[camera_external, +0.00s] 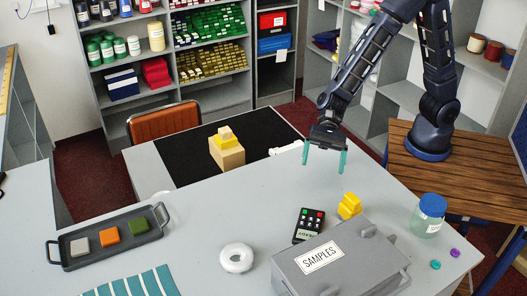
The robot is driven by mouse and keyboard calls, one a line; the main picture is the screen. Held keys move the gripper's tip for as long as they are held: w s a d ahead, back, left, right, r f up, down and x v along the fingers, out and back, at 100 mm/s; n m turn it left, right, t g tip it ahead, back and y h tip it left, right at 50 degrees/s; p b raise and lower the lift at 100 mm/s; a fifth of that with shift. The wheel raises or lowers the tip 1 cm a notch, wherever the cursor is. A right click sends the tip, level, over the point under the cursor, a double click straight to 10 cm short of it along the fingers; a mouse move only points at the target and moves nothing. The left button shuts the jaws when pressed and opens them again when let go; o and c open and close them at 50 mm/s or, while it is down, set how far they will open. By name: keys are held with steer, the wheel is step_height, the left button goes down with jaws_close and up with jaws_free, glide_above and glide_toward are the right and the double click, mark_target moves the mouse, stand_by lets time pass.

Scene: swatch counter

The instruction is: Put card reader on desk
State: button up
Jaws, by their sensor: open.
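The card reader (308,224) is a small black device with coloured keys. It lies on the grey counter (200,212), just behind the grey case labelled SAMPLES (322,257). My gripper (324,163) points down with its two teal fingers apart and nothing between them. It hangs behind and slightly right of the card reader and is apart from it. The desk (145,161) behind the counter has a black mat (181,153) on top.
Yellow blocks (349,206) stand right of the card reader. A jar with a blue lid (430,215) is at the right. A white ring (236,258) and a tray of swatches (72,259) are left. A tan box with yellow blocks (227,153) stands on the mat.

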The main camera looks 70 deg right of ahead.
mark_target(310, 223)
steer(key=a+f+m, duration=0.1)
steer(key=a+f, duration=0.1)
steer(key=a+f+m, duration=0.2)
steer(key=a+f, duration=0.1)
steer(key=shift+w+a+f+t, duration=0.2)
steer(key=shift+a+f+t, duration=0.1)
steer(key=shift+a+f, duration=0.05)
steer(key=x, duration=1)
steer(key=shift+a, duration=0.35)
steer(key=shift+r, duration=0.1)
steer(key=shift+c, duration=0.4)
